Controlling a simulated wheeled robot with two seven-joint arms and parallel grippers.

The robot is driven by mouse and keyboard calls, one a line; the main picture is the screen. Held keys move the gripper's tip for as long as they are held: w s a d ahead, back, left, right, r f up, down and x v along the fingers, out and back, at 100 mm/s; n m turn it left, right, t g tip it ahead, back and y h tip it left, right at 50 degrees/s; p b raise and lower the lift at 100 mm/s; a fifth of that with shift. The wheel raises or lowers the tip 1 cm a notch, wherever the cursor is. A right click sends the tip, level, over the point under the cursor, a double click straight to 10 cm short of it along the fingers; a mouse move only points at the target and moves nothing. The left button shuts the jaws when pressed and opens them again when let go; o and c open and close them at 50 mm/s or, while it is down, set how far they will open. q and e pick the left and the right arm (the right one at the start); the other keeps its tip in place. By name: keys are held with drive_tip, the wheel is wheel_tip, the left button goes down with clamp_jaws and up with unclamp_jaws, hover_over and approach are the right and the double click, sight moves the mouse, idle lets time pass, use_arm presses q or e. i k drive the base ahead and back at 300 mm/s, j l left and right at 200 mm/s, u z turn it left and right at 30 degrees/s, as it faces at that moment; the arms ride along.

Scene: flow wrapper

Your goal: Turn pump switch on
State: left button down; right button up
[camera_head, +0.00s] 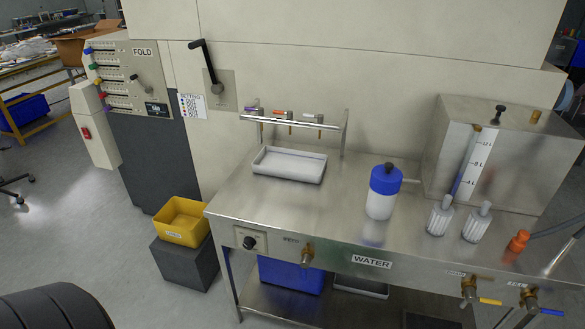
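A black rotary knob (249,243) on a pale plate sits at the left end of the steel table's front panel (335,262). It looks like the pump switch, but the small label (291,240) to its right is too small to read surely. The knob's setting cannot be told. A brass valve (307,255) is mounted to the right of that label, and a "WATER" label (371,262) is further right. Neither of my grippers is in view, and nothing touches the knob.
The tabletop holds a white tray (263,166), a blue-capped bottle (381,197), two ribbed white containers (439,217) and a steel tank (446,132). A yellow bin (182,222) stands left of the table. A black lever (208,67) is on the wall. Floor in front-left is open.

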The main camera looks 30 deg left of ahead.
sight(249, 243)
drive_tip(key=u, duration=1.25)
